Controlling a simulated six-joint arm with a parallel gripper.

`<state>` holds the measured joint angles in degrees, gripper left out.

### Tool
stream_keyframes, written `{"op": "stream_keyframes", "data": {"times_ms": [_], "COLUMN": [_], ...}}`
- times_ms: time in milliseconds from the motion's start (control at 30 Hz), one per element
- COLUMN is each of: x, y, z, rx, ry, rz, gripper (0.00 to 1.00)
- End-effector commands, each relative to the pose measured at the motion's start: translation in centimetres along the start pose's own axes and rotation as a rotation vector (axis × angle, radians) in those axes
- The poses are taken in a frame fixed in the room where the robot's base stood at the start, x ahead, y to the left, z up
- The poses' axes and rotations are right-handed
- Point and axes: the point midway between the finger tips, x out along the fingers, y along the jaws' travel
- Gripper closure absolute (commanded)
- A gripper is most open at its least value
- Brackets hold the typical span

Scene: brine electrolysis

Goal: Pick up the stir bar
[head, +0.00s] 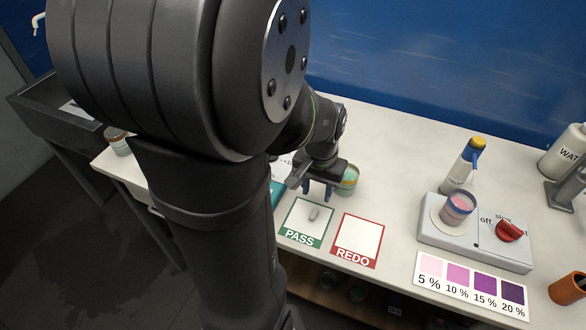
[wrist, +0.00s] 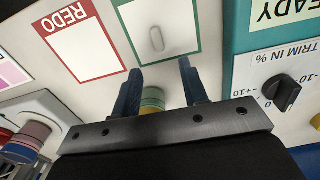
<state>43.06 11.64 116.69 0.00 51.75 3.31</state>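The stir bar (head: 313,214) is a small grey-white capsule lying inside the green-framed PASS square (head: 290,231). In the wrist view the stir bar (wrist: 156,39) lies ahead of the fingertips, roughly in line with the gap between them. My gripper (head: 318,193) is above the bench at the back of the PASS square. Its two blue fingers (wrist: 156,66) are apart, with nothing held between them. The bar is apart from the fingers.
A yellow-green banded container (head: 348,181) stands close behind my gripper. The red-framed REDO square (head: 358,241) is empty to the right. A stirrer plate (head: 450,242) bears a cup of pink liquid (head: 459,208). A teal panel with a black knob (wrist: 282,92) stands beside the PASS square.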

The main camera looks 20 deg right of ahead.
Motion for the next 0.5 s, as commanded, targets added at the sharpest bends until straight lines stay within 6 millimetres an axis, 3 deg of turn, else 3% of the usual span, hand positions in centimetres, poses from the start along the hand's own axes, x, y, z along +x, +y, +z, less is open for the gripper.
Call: {"op": "stream_keyframes", "data": {"times_ms": [267,500], "x": [2.0,5.1], "y": [0.0,0.1], "z": [0.0,0.0], "rx": [0.000,0.000], "ry": [0.000,-0.003], "rz": [0.000,0.000], "gripper": [0.60,0.60]}}
